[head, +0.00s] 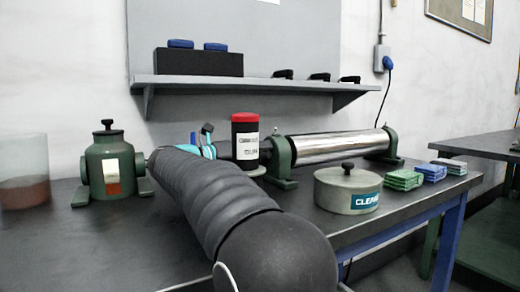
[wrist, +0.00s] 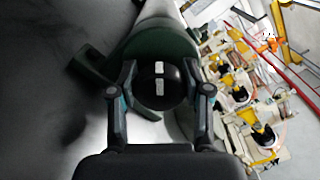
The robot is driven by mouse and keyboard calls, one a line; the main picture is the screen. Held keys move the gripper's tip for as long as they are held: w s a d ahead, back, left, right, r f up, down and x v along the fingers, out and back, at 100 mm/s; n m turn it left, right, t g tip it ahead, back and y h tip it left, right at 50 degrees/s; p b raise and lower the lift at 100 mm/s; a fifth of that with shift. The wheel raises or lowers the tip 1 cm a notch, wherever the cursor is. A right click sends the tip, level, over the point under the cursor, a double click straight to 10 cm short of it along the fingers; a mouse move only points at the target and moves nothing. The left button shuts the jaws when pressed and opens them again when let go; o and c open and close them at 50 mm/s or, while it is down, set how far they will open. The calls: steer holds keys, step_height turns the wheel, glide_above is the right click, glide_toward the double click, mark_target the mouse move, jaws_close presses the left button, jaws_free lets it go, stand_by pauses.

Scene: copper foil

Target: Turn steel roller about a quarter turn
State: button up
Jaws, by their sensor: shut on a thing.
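The steel roller (head: 335,147) is a shiny cylinder lying level between two green end supports (head: 281,158) on the dark bench. In the wrist view the roller (wrist: 165,14) shows at the top, behind a green support (wrist: 150,42). A dark round end knob (wrist: 160,98) with two pale marks faces the wrist camera. My gripper (wrist: 160,83) has one finger on each side of this knob and is shut on it. In the head view my gripper (head: 207,143) is partly hidden by my own arm, and the knob cannot be made out.
A black jar with a red lid (head: 245,138) appears close beside my gripper. A round grey tin (head: 347,190) stands in front of the roller, with stacked green pads (head: 404,179) to its right. A green pot (head: 110,165) and a clear beaker (head: 22,172) stand left. A shelf (head: 240,83) hangs above.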

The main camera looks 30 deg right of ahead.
steer(key=n+p, duration=0.2)
steer(key=n, duration=0.2)
steer(key=shift+p, duration=0.3)
steer(key=shift+f+n+p, duration=0.1)
steer(key=shift+n+p, duration=0.7)
steer(key=shift+n, duration=0.6)
steer(key=o, duration=1.1)
steer(key=shift+o, duration=0.2)
steer(key=shift+a, duration=0.1)
steer(key=a, duration=0.7)
steer(key=shift+a, duration=0.25)
steer(key=shift+s, duration=0.1)
